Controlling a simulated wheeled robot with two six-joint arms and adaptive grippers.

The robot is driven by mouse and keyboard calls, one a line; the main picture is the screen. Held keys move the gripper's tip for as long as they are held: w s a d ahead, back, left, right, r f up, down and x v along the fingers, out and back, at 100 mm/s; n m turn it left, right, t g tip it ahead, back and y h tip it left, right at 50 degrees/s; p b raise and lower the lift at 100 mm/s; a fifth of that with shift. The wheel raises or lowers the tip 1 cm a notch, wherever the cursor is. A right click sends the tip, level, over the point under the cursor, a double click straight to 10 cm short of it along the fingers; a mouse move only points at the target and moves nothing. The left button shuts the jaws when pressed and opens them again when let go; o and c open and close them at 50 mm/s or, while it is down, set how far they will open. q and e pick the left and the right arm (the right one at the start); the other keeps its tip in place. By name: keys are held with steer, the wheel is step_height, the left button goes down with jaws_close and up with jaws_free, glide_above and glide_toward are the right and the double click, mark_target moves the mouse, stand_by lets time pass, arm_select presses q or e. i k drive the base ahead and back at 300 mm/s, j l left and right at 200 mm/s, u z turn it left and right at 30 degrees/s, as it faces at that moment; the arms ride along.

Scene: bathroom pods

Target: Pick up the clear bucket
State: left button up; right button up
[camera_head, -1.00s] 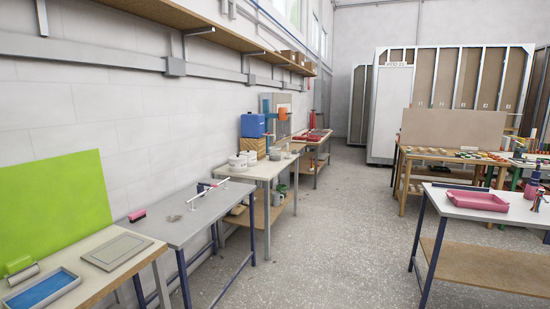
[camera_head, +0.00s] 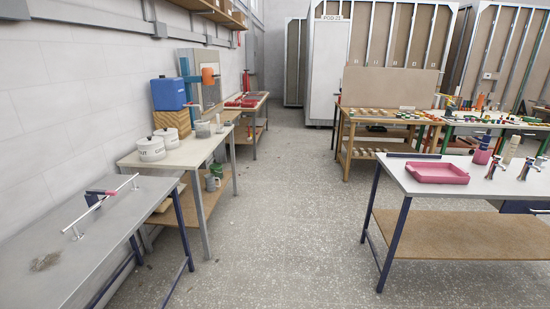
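I cannot pick out a clear bucket for sure. A small greyish container (camera_head: 203,129), perhaps translucent, stands on the pale worktable (camera_head: 190,156) at left centre. On that table's lower shelf, a grey bucket-like vessel (camera_head: 212,184) stands by a green one (camera_head: 216,170); they are too small to tell whether either is clear. Two white lidded tubs (camera_head: 151,149) with dark lettering stand on the tabletop. Neither of my grippers is in view.
A grey table (camera_head: 110,222) with a white rail (camera_head: 107,203) is at near left. A blue box (camera_head: 168,94) sits on a wooden crate (camera_head: 197,115). At right, a white table (camera_head: 400,178) holds a pink tray (camera_head: 436,173). The speckled floor (camera_head: 285,220) between is clear.

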mark_target(202, 127)
steer(key=i+z, duration=0.1)
steer(key=i, duration=2.65)
